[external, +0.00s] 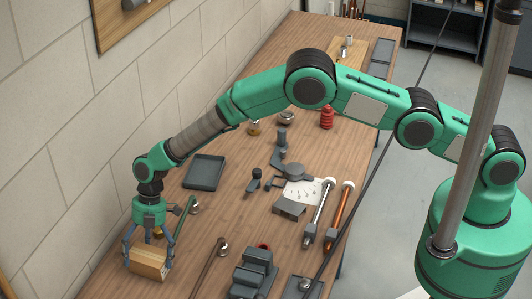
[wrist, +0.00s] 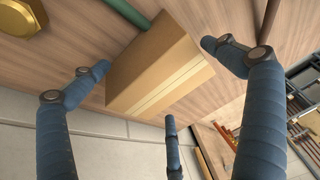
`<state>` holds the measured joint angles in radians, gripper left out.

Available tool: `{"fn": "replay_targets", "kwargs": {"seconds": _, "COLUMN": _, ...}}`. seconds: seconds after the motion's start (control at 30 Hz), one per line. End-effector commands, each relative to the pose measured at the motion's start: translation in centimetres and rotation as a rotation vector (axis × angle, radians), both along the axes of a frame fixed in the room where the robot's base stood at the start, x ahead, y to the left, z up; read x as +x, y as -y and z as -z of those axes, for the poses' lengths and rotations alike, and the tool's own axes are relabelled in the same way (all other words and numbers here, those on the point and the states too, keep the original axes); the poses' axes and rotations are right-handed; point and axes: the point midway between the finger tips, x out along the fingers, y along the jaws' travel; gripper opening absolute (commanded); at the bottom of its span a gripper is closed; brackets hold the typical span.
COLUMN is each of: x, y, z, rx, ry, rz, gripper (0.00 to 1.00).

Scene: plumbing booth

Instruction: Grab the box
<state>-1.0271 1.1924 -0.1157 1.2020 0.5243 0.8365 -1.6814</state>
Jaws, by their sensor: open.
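A tan cardboard box (external: 148,262) with a pale tape stripe is at the near left of the wooden table, by the block wall. My gripper (external: 148,248) points down over it, with fingers on either side. In the wrist view the box (wrist: 160,65) lies between the spread blue fingers of my gripper (wrist: 157,74). The two upper fingertips are close to its left and right sides, and a third finger is at its lower edge. The fingers are open; whether any touches the box I cannot tell. The box's far side is hidden.
A green rod (external: 184,217) lies close beside the box, and a brass fitting (wrist: 22,17) is near it. A dark tray (external: 204,172) lies farther back. Dark metal blocks (external: 254,272) stand to the right. The wall (external: 60,170) borders the table's left side.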

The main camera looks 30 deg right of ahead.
Motion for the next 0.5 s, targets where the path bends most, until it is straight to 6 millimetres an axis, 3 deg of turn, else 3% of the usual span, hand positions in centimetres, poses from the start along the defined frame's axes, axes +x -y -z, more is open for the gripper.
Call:
{"fn": "replay_targets", "kwargs": {"seconds": 0.27, "x": 0.0, "y": 0.01, "z": 0.0, "rx": 0.0, "ry": 0.0, "rz": 0.0, "gripper": 0.98}}
{"fn": "replay_targets", "kwargs": {"seconds": 0.5, "x": -0.01, "y": 0.02, "z": 0.01, "rx": 0.0, "ry": 0.0, "rz": 0.0, "gripper": 0.5}}
